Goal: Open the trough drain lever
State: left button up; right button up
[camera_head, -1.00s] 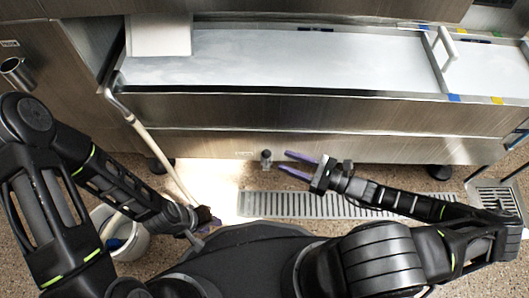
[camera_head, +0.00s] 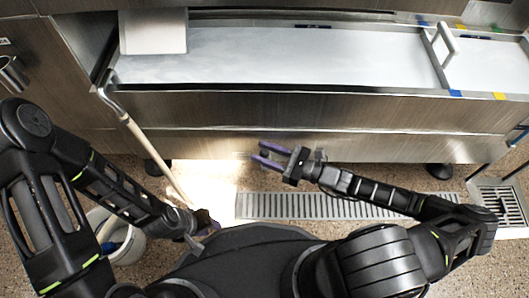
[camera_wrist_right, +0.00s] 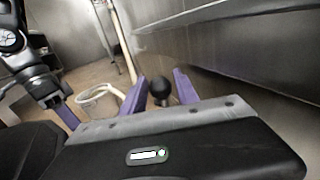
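The trough drain lever has a dark ball knob (camera_wrist_right: 161,90), seen in the right wrist view between the two purple fingers of my right gripper (camera_wrist_right: 162,93). The gripper is open, with a gap beside the knob. In the head view my right gripper (camera_head: 265,155) is at the lower front of the steel trough (camera_head: 300,108), fingers pointing left; the knob is hard to make out there. My left gripper (camera_head: 208,224) is low beside the black body part, partly hidden, and its finger opening is unclear.
A floor drain grate (camera_head: 310,207) runs below the right arm. A white bucket (camera_head: 128,245) stands at the lower left. A long-handled tool (camera_head: 150,150) leans on the trough's left end. A white board (camera_head: 153,32) sits at the trough's back left.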

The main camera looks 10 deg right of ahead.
jog(key=shift+c, duration=0.5)
grip_shut()
dwell(0.8)
